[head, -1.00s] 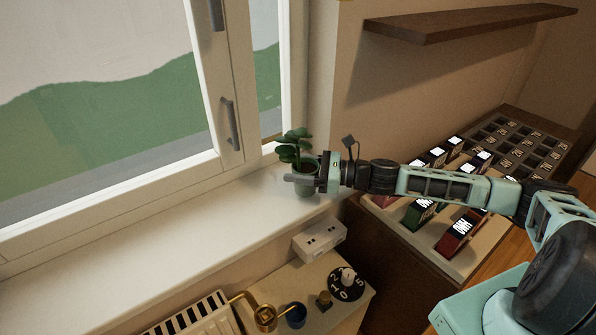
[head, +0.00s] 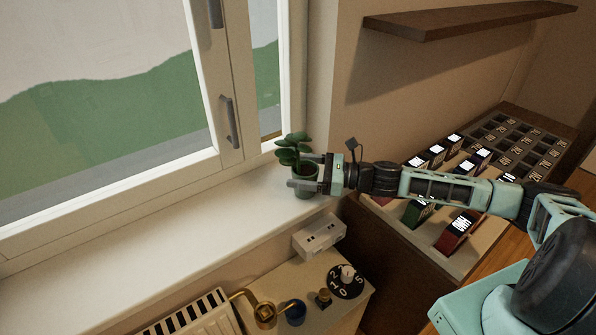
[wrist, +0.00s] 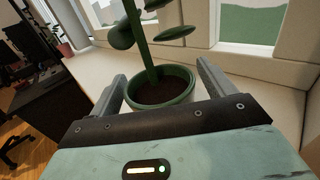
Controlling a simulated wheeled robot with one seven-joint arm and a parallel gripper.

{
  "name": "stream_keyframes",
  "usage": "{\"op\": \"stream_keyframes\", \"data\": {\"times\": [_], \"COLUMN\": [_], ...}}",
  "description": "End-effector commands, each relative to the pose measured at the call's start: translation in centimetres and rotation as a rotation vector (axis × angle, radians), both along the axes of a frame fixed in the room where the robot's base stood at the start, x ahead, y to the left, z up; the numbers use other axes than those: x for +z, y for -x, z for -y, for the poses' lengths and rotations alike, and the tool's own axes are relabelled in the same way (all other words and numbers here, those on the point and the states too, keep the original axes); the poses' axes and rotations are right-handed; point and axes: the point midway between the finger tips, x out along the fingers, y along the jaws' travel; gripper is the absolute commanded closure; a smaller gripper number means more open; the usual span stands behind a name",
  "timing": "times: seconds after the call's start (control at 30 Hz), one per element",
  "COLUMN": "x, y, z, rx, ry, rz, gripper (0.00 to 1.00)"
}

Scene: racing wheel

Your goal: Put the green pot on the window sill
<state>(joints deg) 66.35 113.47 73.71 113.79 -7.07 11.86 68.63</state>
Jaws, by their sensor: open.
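The green pot (head: 306,183) with a leafy plant stands upright on the white window sill (head: 205,225), near its right end by the window frame. In the wrist view the green pot (wrist: 161,88) sits between the two fingers, with its soil and stem showing. My gripper (head: 304,172) reaches in from the right, with its fingers on either side of the pot. The fingers are open, and the gripper in the wrist view (wrist: 160,92) shows a small gap beside the pot. The pot's base is partly hidden by the near finger.
The closed window (head: 228,125) with its handle stands behind the sill. A radiator (head: 190,315), a white socket box (head: 319,236) and a numbered dial (head: 346,281) lie below. A wooden shelf (head: 465,24) is at the upper right. The sill to the left is clear.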

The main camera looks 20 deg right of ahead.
Motion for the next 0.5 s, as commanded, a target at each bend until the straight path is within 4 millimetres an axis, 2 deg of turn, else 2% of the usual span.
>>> {"op": "stream_keyframes", "data": {"times": [0.3,0.5], "x": [-0.3,-0.2], "y": [3.0,4.4], "z": [6.0,8.8], "rx": [-0.004,-0.002], "ry": [0.003,0.002], "rz": [0.001,0.000], "gripper": [0.18,0.18]}}
